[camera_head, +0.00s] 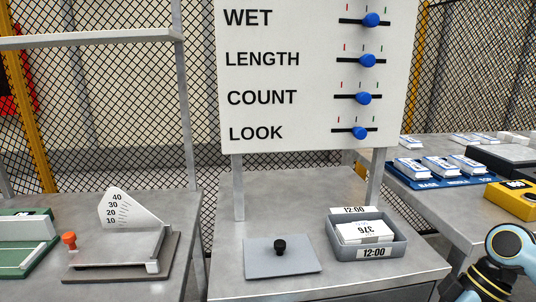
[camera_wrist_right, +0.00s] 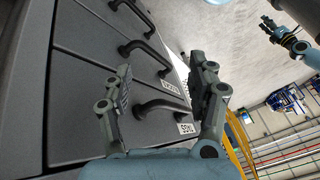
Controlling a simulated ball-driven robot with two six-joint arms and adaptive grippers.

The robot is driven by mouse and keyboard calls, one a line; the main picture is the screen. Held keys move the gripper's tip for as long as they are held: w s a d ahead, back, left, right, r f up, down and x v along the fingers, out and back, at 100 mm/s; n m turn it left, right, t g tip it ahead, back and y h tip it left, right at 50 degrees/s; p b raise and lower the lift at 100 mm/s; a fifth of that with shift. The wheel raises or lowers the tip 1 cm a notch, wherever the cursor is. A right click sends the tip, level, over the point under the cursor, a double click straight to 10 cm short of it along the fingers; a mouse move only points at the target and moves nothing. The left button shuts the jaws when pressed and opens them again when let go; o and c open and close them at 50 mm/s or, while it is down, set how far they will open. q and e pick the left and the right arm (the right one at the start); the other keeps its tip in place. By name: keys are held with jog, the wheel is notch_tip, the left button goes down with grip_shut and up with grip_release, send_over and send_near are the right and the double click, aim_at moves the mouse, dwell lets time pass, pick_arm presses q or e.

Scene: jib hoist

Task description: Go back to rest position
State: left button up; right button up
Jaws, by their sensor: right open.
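My right gripper (camera_wrist_right: 165,95) is open in the right wrist view, its two dark fingers spread apart. A black drawer handle (camera_wrist_right: 165,106) shows between and beyond the fingers; I cannot tell whether they touch it, but they are not shut on it. Part of my right arm (camera_head: 495,270) is at the lower right of the head view; its gripper is out of that view. A dark jointed end that looks like my left gripper (camera_wrist_right: 284,36) shows small at the upper right of the wrist view. Its jaws are too small to read.
Grey drawers (camera_wrist_right: 75,75) with several handles fill the wrist view's left. The head view shows a sign board (camera_head: 310,110) with blue sliders, a grey plate (camera_head: 282,262) with a black knob, a grey tray (camera_head: 393,247) with cards, and a scale device (camera_head: 125,250) at left.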

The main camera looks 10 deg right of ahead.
jog(key=s+f+m+h, duration=0.1)
jog(key=s+f+m, duration=0.45)
jog(key=f, duration=0.75)
jog(key=s+a+f+m+h, duration=0.2)
jog(key=s+f, duration=0.8)
jog(key=s, duration=0.3)
jog(key=s+a+f+m+h, duration=0.2)
jog(key=s+f+h, duration=0.1)
jog(key=s+f, duration=0.7)
jog(key=shift+s+a+h, duration=0.2)
jog(key=shift+s+h, duration=0.1)
jog(key=shift+s, duration=1.25)
